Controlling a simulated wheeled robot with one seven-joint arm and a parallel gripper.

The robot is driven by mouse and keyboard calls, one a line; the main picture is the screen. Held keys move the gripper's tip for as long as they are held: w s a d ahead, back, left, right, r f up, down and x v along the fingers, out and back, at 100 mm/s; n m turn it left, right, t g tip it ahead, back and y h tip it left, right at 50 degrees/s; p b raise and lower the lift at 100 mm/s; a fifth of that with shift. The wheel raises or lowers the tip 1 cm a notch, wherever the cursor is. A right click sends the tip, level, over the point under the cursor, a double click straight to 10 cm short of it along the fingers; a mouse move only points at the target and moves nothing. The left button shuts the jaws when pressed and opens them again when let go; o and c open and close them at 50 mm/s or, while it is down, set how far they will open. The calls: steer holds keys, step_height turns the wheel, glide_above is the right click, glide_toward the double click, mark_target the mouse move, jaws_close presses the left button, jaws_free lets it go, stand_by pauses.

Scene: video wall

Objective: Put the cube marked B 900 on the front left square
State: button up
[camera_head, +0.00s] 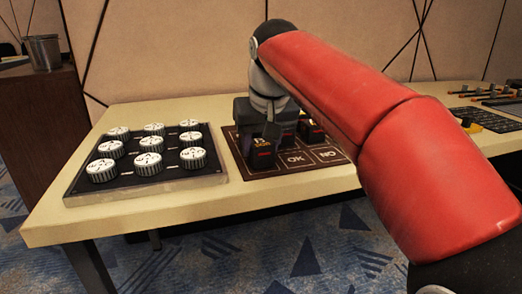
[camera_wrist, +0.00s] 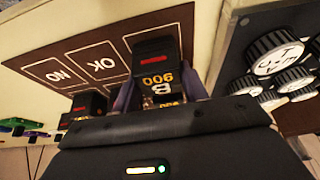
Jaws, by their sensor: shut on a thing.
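The black cube marked B 900 (camera_head: 262,154) is at the front left square of the brown mat (camera_head: 288,178). In the wrist view the cube (camera_wrist: 157,72) shows its orange lettering, upside down, and a red stripe. White outline of the square shows around it; I cannot tell if its base touches the mat. My gripper (camera_head: 263,136) is shut on the cube from above, with one finger on each side in the wrist view (camera_wrist: 160,92).
Other black cubes (camera_head: 311,131) stand on the mat's back part, partly hidden by my arm; they also show in the wrist view (camera_wrist: 88,104). A panel of white-topped knobs (camera_head: 150,185) lies close left of the mat. A control panel (camera_head: 486,118) is far right.

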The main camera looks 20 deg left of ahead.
steer(key=shift+f, duration=0.15)
steer(key=o, duration=1)
steer(key=shift+r, duration=0.25)
steer(key=p+v, duration=0.4)
steer(key=v, duration=0.7)
steer(key=shift+s+r, duration=0.2)
steer(key=shift+r, duration=0.1)
steer(key=shift+d, duration=0.2)
